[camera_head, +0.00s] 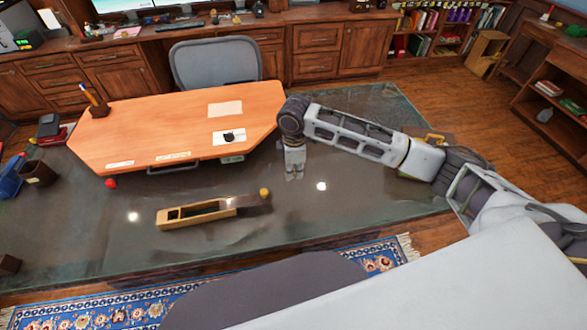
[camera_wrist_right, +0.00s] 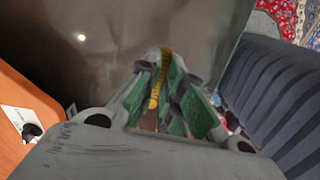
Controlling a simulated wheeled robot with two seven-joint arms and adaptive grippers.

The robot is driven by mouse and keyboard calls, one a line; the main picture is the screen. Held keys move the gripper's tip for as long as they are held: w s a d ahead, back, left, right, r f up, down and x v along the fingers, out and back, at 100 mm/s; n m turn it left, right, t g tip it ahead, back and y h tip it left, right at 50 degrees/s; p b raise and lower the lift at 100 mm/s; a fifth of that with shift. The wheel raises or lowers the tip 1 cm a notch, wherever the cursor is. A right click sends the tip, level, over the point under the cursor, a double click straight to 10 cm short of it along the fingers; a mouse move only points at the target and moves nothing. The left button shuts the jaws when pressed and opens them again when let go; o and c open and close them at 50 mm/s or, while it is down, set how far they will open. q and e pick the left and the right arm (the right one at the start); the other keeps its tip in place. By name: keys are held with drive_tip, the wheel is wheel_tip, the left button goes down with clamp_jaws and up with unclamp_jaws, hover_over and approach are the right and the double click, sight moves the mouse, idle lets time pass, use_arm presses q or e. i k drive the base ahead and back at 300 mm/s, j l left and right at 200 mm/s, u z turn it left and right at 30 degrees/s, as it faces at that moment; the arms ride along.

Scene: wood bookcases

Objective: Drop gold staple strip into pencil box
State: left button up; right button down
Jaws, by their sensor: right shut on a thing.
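The pencil box (camera_head: 190,216) is a long, narrow light-wood box on the dark glossy tabletop. Its top is partly open at the left, and a darker lid-like piece (camera_head: 245,201) extends to the right. My right gripper (camera_head: 293,177) points down above the tabletop, to the right of and behind the box, apart from it. In the right wrist view, its green-padded fingers (camera_wrist_right: 160,90) are shut on the gold staple strip (camera_wrist_right: 158,78), a narrow yellow ridged piece between them. The strip cannot be made out in the head view. My left gripper is not in view.
An orange wooden board (camera_head: 170,120) with papers stands behind the box. A small red ball (camera_head: 111,183) lies left of it, and a yellowish ball (camera_head: 264,192) is at its right end. A dark cup (camera_head: 38,173) is far left. The tabletop (camera_head: 330,220) between gripper and front edge is clear.

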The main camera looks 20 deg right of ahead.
sight(208, 211)
drive_tip(key=i+j+z, duration=0.1)
drive_tip(key=j+z, duration=0.2)
drive_tip(key=j, duration=0.55)
drive_tip(key=j+z, duration=0.3)
drive_tip(key=j, duration=0.55)
drive_tip(key=k+j+z, duration=0.25)
drive_tip(key=j, duration=0.6)
drive_tip(key=i, duration=0.15)
